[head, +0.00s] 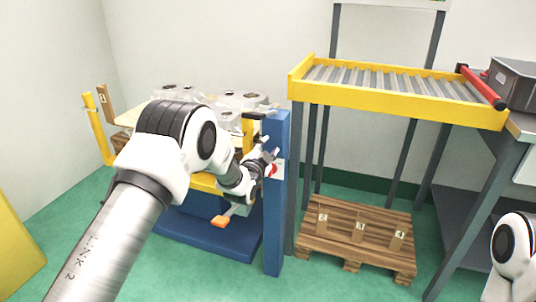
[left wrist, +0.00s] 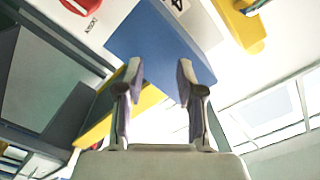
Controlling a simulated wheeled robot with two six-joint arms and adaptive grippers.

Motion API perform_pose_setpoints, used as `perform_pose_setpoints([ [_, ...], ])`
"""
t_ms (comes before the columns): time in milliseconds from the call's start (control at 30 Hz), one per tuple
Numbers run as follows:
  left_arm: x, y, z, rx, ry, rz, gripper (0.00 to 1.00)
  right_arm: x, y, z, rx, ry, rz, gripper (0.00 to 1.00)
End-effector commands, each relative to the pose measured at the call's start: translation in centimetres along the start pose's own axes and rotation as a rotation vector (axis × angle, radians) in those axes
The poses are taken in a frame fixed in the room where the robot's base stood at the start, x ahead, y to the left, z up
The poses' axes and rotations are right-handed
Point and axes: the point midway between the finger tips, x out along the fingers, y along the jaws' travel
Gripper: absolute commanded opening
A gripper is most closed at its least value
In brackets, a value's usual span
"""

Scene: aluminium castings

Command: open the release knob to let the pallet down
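The red release knob (head: 271,170) sits on a white plate on the blue post (head: 275,215). It also shows in the left wrist view (left wrist: 80,4), cut off by the top edge. My left gripper (head: 268,154) is close to the post, beside the knob and a little above it. In the left wrist view its two fingers (left wrist: 158,75) are apart with nothing between them, and the blue post lies beyond. Grey castings (head: 235,100) rest on a raised pale load surface (head: 132,115) behind my left arm. My arm hides much of the lift. My right gripper is out of view.
A blue lift base (head: 205,235) with an orange-tipped pedal (head: 220,221) stands below. A wooden pallet (head: 312,243) with numbered blocks lies on the floor at right. A yellow-framed roller conveyor (head: 400,103) stands above it. A grey bin (head: 514,82) is at far right.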

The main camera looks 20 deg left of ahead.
Motion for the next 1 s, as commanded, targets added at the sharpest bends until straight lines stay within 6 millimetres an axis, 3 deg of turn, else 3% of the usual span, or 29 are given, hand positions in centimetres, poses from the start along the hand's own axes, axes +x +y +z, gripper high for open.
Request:
perform_pose_setpoints([
  [167, 0.0, 0.0, -0.1, -0.036, 0.003, -0.003, 0.38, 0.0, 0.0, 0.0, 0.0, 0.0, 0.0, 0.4],
  [267, -0.3, -0.5, -0.6, -0.204, 0.038, -0.03, 0.38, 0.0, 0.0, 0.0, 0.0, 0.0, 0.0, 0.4],
  [333, -1.5, 0.0, -0.2, -0.397, 0.065, -0.041, 0.38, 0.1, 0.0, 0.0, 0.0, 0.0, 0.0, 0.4],
  [433, -4.4, 2.4, 2.1, -0.682, 0.079, -0.035, 0.38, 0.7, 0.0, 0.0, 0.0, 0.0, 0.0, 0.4],
  [500, -7.0, 5.2, 4.9, -0.817, 0.05, -0.018, 0.38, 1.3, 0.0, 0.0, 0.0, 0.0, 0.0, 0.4],
  [567, -8.0, 6.7, 6.4, -0.817, 0.015, -0.005, 0.38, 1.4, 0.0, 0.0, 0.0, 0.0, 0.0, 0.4],
  [667, -7.6, 7.3, 7.1, -0.815, 0.004, -0.001, 0.38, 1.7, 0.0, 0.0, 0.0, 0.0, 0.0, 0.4],
  [1000, -1.5, 7.3, 7.1, -0.814, 0.004, -0.002, 0.38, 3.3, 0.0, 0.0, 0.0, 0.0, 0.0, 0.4],
])
